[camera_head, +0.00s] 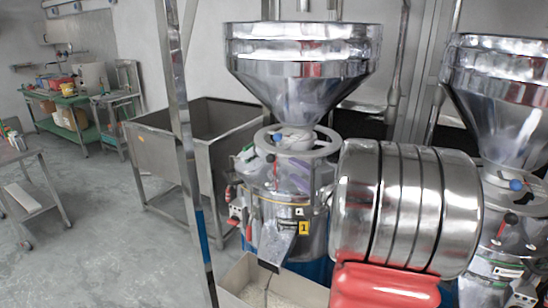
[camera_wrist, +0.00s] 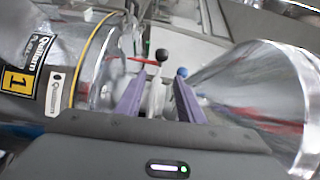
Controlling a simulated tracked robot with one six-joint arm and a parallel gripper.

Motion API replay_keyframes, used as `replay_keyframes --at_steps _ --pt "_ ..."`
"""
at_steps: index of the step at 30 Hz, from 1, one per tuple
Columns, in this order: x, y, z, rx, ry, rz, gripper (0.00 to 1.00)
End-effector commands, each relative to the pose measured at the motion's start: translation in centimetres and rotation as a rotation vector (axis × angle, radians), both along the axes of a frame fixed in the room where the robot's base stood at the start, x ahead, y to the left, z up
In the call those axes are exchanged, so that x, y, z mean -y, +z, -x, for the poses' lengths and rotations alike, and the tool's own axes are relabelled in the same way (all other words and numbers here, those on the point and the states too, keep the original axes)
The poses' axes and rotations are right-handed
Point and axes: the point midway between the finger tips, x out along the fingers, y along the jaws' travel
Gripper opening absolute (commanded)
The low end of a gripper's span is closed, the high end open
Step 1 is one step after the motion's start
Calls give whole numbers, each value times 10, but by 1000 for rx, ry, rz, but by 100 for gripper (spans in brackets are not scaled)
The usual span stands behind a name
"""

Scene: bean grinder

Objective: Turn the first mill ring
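The first mill (camera_head: 290,225) stands upright in the head view with a yellow label 1. Its grey ring (camera_head: 322,150) circles the neck below a shiny hopper (camera_head: 300,75), and a blue knob (camera_head: 277,137) shows there. In the wrist view the mill body (camera_wrist: 85,60) with its label is at left and the hopper cone (camera_wrist: 255,90) at right. My gripper (camera_wrist: 160,88) is open, its two purple fingers apart at the neck, with a pale part between them. The blue knob (camera_wrist: 182,72) is just beyond the right fingertip. Contact cannot be told.
A second mill (camera_head: 500,105) stands at right. A pale box (camera_head: 240,278) with light contents is below the first mill's spout. A steel tub (camera_head: 165,145) stands behind left, beside a thin upright post (camera_head: 182,130). The floor (camera_head: 110,240) at left is clear. A black-knobbed red lever (camera_wrist: 162,56) is near the fingers.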

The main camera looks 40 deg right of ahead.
Motion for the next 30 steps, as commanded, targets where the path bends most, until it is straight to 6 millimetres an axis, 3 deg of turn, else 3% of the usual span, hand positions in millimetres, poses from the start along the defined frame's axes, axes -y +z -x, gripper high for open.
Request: replay_keyframes --at_steps 5,11,30 --pt "0 0 -4 0 2 0 35" --pt "3 -2 -24 -2 4 -1 35" --pt "20 -7 -118 -1 4 0 35"
